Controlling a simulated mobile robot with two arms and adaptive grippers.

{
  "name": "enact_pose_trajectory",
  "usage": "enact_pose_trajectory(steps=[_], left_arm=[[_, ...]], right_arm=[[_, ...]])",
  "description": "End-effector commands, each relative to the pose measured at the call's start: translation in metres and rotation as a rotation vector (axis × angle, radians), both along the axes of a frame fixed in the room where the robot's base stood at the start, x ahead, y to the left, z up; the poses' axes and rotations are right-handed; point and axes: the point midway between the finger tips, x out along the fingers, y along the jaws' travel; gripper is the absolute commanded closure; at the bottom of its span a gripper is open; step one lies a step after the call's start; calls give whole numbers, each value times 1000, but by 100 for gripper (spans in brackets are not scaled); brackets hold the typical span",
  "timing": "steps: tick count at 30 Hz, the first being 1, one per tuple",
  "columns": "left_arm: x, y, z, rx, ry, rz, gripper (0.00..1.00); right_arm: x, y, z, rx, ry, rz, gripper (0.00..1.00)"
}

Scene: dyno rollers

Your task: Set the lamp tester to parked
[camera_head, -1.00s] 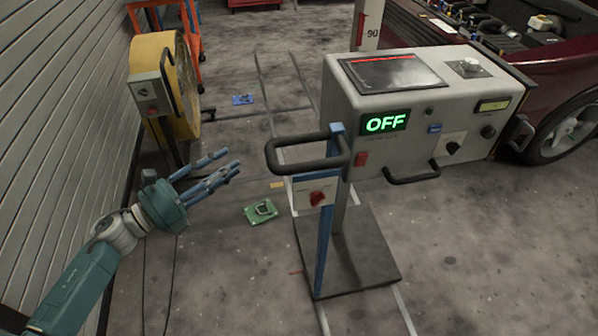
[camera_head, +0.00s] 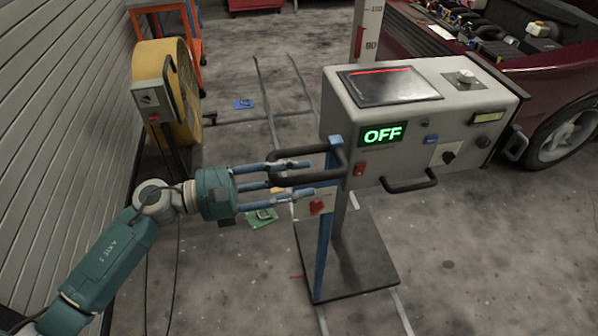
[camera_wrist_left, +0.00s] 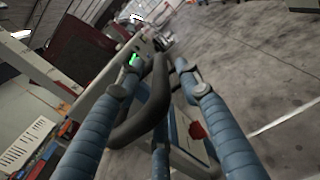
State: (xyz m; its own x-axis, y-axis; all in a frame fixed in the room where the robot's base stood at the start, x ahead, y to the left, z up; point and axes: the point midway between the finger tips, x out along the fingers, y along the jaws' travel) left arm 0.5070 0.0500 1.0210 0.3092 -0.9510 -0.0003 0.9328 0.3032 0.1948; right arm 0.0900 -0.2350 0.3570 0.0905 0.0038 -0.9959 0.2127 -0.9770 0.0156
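The lamp tester is a grey box (camera_head: 340,92) on a blue post above a dark base plate, with a dark screen on top. Its green display (camera_head: 383,135) reads OFF. A black loop handle (camera_head: 335,156) sticks out on its left side; it also shows in the wrist view (camera_wrist_left: 158,100). My left gripper (camera_head: 325,177) is at this handle, fingers pointing right. In the wrist view its fingers are spread apart, with the handle passing between them; I cannot tell whether they touch it. A red switch (camera_head: 317,207) sits on a plate just below. My right gripper is not in view.
A second black handle (camera_head: 408,186) is on the tester's front. A yellow drum (camera_head: 185,100) stands near the left wall. A green item (camera_head: 262,219) lies on the floor behind my gripper. A dark red car (camera_head: 548,85) stands at right.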

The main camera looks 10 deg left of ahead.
Motion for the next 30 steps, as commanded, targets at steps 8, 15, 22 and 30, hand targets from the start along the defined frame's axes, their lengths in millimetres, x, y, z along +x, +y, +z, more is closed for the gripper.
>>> enact_pose_trajectory(steps=[8,15,22,30], left_arm=[[2,-6,-1,1,-1,0,64],[2,-6,-1,1,0,0,92],[2,-6,1,-1,-2,-1,100],[0,-18,1,-4,-4,-5,100]], right_arm=[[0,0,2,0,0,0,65],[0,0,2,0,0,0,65],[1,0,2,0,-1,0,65],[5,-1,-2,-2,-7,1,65]])
